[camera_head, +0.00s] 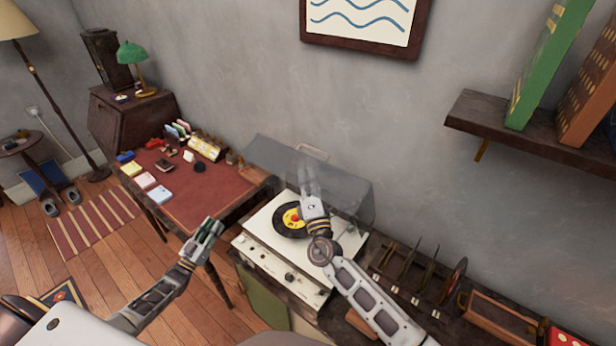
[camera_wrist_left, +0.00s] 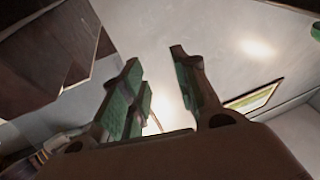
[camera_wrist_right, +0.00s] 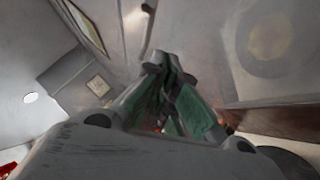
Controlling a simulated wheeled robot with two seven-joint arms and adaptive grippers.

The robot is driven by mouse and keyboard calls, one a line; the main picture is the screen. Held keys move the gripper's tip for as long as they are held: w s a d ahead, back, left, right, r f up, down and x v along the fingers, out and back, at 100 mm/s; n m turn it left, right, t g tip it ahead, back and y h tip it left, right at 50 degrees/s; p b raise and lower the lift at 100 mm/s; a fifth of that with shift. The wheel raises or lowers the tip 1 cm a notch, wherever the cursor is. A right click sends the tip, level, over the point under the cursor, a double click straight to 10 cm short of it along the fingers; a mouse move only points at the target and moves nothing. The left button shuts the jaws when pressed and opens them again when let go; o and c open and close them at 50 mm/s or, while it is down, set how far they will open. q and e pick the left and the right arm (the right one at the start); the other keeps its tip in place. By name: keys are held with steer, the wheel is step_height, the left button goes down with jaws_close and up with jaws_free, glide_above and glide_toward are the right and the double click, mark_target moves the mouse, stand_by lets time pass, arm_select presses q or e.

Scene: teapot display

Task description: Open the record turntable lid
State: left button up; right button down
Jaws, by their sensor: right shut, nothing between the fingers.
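The record turntable (camera_head: 262,243) is a white deck with a black record with a yellow label (camera_head: 290,220) on it. Its smoky see-through lid (camera_head: 346,190) stands raised at the back, near the wall, with a pale handle (camera_head: 312,152) along its upper edge. My right gripper (camera_head: 306,178) is shut and empty at the lid, above the deck. Its fingers look faded, as if seen through the lid; I cannot tell whether they touch it. My left gripper (camera_head: 208,232) is open and empty, left of the turntable, and its parted fingers show in the left wrist view (camera_wrist_left: 165,85).
A desk (camera_head: 205,200) with a red top and small items stands left of the turntable. A record rack (camera_head: 420,275) stands right of it. A wall shelf (camera_head: 500,130) with large books is at upper right. Open floor lies at left.

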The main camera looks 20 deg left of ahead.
arm_select(q)
steer(key=s+d+f+n+g+y, duration=0.1)
steer(key=s+d+f+g+y, duration=0.15)
steer(key=s+f, duration=0.85)
steer(key=s+d+f+g+y, duration=0.1)
steer(key=s+f+g, duration=0.3)
steer(key=s+f, duration=0.7)
steer(key=s+d+f+n+g+y, duration=0.1)
steer(key=s+d+f+g, duration=0.15)
steer(key=s+f, duration=0.9)
steer(key=s+d+f+m+g, duration=0.1)
steer(key=s+d+f+g, duration=0.2)
steer(key=d, duration=0.4)
steer(key=s+d+f+m+g+h, duration=0.1)
steer(key=s+d+f+g, duration=0.3)
steer(key=d, duration=0.3)
steer(key=s+d+f+m+g+h, duration=0.1)
steer(key=s+d+f+g, duration=0.2)
steer(key=d, duration=0.5)
steer(key=shift+s+f+g, duration=0.15)
steer(key=shift+s+g, duration=0.25)
steer(key=shift+s, duration=0.4)
steer(key=shift+s, duration=0.1)
